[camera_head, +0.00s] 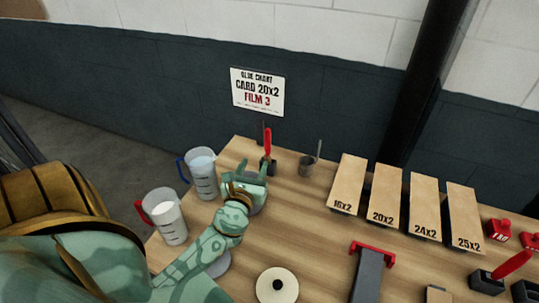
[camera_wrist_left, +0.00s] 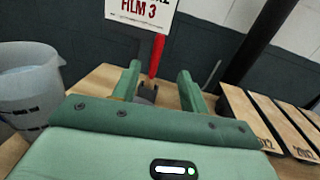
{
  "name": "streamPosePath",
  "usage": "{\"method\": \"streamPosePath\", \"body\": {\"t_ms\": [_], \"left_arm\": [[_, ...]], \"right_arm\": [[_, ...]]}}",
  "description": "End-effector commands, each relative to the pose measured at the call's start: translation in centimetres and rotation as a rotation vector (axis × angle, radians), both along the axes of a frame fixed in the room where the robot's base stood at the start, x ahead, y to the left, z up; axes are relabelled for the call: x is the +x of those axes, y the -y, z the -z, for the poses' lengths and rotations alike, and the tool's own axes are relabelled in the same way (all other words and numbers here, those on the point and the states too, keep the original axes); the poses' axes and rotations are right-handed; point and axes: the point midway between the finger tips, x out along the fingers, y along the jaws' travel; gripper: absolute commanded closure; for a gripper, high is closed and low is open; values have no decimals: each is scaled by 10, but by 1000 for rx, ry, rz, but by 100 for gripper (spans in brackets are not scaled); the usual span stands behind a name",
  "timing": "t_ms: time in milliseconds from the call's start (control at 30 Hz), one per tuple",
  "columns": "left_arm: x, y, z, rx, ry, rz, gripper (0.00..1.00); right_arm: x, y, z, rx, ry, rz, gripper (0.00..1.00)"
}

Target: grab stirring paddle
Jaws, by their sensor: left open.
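A red-handled tool, which looks like the stirring paddle (camera_head: 267,142), stands upright in a small dark holder (camera_head: 269,166) at the back edge of the table. Its red handle (camera_wrist_left: 157,56) also shows in the left wrist view, between and beyond my fingers. My left gripper (camera_head: 251,169) is open and empty, just in front of the holder and pointing toward it. In the left wrist view, the gripper (camera_wrist_left: 160,82) has its two green fingers on either side of the handle's line, apart from it. The tool's lower end is hidden. My right gripper is not in view.
A blue-handled jug (camera_head: 203,175) and a red-handled jug (camera_head: 168,218) stand left of my arm. A grey cup (camera_head: 306,167) with a thin rod is right of the holder. Several labelled boards lie further right. A white sign (camera_head: 257,92) hangs behind.

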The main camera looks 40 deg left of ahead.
Motion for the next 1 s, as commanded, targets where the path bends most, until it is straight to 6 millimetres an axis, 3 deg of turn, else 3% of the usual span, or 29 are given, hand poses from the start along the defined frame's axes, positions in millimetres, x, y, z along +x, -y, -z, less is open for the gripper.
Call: {"method": "streamPosePath", "body": {"t_ms": [33, 100, 267, 600, 1000], "left_arm": [[0, 0, 14, 0, -4, 0, 56], [0, 0, 22, 0, -7, 0, 56], [9, -5, 25, 1, -5, 0, 56], [80, -40, 24, 1, -5, -2, 56], [123, -62, 25, 1, -5, -1, 56]], "right_arm": [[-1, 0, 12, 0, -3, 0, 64], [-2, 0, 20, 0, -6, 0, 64], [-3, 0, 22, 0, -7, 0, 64], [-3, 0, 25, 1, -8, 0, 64], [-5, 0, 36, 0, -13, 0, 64]]}}
